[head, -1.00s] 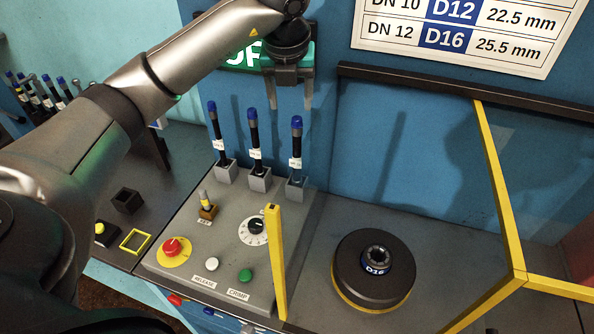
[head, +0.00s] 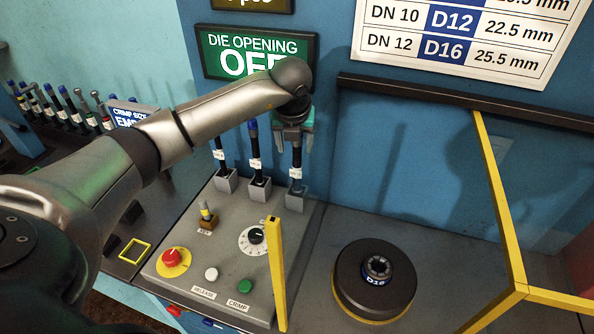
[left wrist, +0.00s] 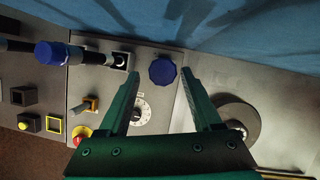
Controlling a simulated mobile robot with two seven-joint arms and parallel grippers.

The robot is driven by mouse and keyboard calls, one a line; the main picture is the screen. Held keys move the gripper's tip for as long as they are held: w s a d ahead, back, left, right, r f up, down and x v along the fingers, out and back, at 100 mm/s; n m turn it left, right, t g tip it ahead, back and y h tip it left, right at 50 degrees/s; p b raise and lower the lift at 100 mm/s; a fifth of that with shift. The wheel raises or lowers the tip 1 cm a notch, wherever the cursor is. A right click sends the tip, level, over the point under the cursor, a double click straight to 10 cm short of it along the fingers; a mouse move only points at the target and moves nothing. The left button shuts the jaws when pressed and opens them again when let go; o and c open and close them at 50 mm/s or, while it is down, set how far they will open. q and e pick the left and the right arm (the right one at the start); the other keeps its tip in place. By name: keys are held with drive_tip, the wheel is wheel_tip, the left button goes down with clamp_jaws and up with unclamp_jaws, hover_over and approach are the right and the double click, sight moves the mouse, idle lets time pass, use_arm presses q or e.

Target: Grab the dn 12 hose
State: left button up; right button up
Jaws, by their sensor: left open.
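Three black hoses with blue ends and white labels stand upright in grey sockets: a left hose (head: 219,156), a middle hose (head: 254,150) and a right hose (head: 297,160). The labels are too small to read, so I cannot tell which is DN 12. My left gripper (head: 294,138) is open, pointing down over the right hose and hiding its top in the head view. In the left wrist view, that hose's blue end (left wrist: 162,70) lies between the two green fingers, with gaps on both sides. My right gripper is out of view.
The grey control panel (head: 180,232) has a red button, a dial, and white and green buttons. A yellow post (head: 277,275) stands at its right edge. A round black die unit (head: 374,281) sits to the right. The blue wall (head: 350,170) is close behind the hoses.

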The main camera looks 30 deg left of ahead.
use_arm(q)
drive_tip(key=shift+d+x, duration=0.2)
drive_tip(key=shift+x, duration=1.75)
clamp_jaws()
drive_tip(key=shift+w+r, duration=0.15)
